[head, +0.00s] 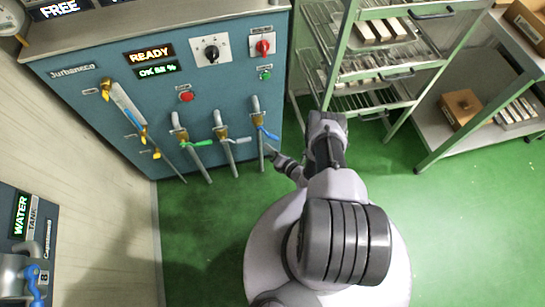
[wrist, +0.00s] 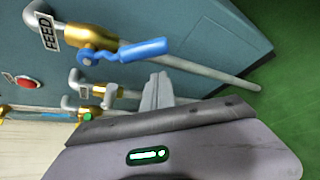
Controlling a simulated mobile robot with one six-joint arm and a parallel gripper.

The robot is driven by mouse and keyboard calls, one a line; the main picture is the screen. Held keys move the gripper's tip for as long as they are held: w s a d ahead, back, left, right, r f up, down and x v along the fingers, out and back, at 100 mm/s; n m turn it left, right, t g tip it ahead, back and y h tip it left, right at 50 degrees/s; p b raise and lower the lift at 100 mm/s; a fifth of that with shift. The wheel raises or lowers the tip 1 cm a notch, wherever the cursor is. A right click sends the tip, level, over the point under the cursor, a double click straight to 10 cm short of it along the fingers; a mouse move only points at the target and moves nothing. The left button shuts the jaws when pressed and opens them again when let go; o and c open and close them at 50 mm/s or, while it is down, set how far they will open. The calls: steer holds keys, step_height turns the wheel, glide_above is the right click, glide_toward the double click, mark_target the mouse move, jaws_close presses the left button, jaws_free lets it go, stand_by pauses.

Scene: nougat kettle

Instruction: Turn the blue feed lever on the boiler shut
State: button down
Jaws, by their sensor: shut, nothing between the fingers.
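The blue feed lever (head: 266,132) is on the rightmost brass valve on the teal boiler (head: 100,115). In the wrist view the blue lever (wrist: 140,48) extends right from the brass valve body (wrist: 92,38), beside the FEED label (wrist: 47,32). It lies at an angle to the grey pipe (wrist: 215,77), not clearly in line with or square to it. My gripper (head: 273,154) is just below and right of the lever in the head view. In the wrist view my gripper (wrist: 158,80) shows shut, empty fingers below the lever, seemingly apart from it.
Valves with a green lever (head: 202,143) and a pale lever (head: 243,140) sit left of the feed valve. A green rack (head: 335,75) stands close right of the boiler. A water tank (head: 25,240) is at lower left. Green floor (head: 200,220) is open.

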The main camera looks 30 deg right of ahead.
steer(key=shift+s+d+r, duration=0.15)
steer(key=shift+d+r, duration=0.75)
steer(key=shift+d, duration=0.1)
steer(key=s+d+r+n+g+h+p, duration=0.1)
steer(key=d+r+n+g+h+p, duration=0.1)
steer(key=r+p, duration=0.4)
steer(key=shift+d+r+n+h, duration=0.25)
steer(key=shift+d+n+h, duration=0.65)
steer(key=shift+d+n, duration=0.3)
steer(key=shift+a+r, duration=0.1)
